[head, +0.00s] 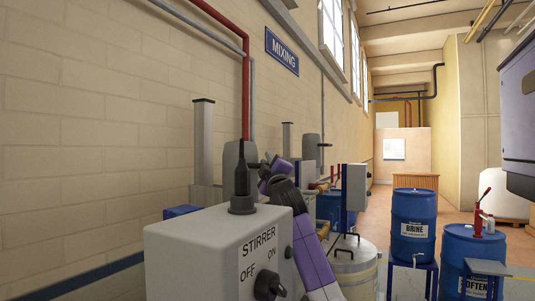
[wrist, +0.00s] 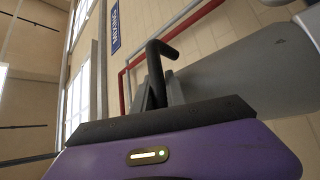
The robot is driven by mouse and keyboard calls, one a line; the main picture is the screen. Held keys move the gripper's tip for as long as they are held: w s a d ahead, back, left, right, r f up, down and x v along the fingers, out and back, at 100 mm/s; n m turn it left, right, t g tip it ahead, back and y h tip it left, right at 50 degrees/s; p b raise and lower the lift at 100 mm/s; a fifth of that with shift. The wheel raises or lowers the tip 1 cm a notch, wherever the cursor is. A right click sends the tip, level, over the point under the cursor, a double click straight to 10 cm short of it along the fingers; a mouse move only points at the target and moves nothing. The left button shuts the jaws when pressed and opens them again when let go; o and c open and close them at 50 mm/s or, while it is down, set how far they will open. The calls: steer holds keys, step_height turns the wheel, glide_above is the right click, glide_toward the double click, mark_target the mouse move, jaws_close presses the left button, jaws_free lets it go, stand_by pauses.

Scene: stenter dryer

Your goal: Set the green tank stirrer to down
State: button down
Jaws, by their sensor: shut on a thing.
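My gripper (wrist: 160,97) is shut on a black bent handle (wrist: 156,60) in the wrist view. The handle rises from between the fingers and its end turns to the right. A large grey rounded body (wrist: 245,85) lies close to the right of the fingers. In the head view my purple gripper (head: 266,168) is behind the grey stirrer box (head: 190,255), beside a grey upright cylinder (head: 232,157); its fingers are too small to make out. The box reads STIRRER, OFF and ON, with a dark knob (head: 268,285). I cannot make out a green tank.
A white round tank (head: 355,272) stands right of my arm. Blue drums (head: 413,215) stand farther right. A red pipe (head: 245,95) runs down the left wall, near the MIXING sign (head: 282,52). Open floor shows beyond the drums.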

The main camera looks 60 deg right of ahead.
step_height(320, 180, down, 18)
steer(key=b, duration=0.8)
steer(key=shift+f, duration=0.25)
steer(key=c, duration=1.6)
jaws_free()
steer(key=shift+c, duration=0.2)
steer(key=shift+r, duration=0.1)
steer(key=b+v, duration=0.1)
steer(key=v, duration=0.6)
steer(key=shift+s+a+f, duration=0.2)
steer(key=shift+s+f, duration=0.05)
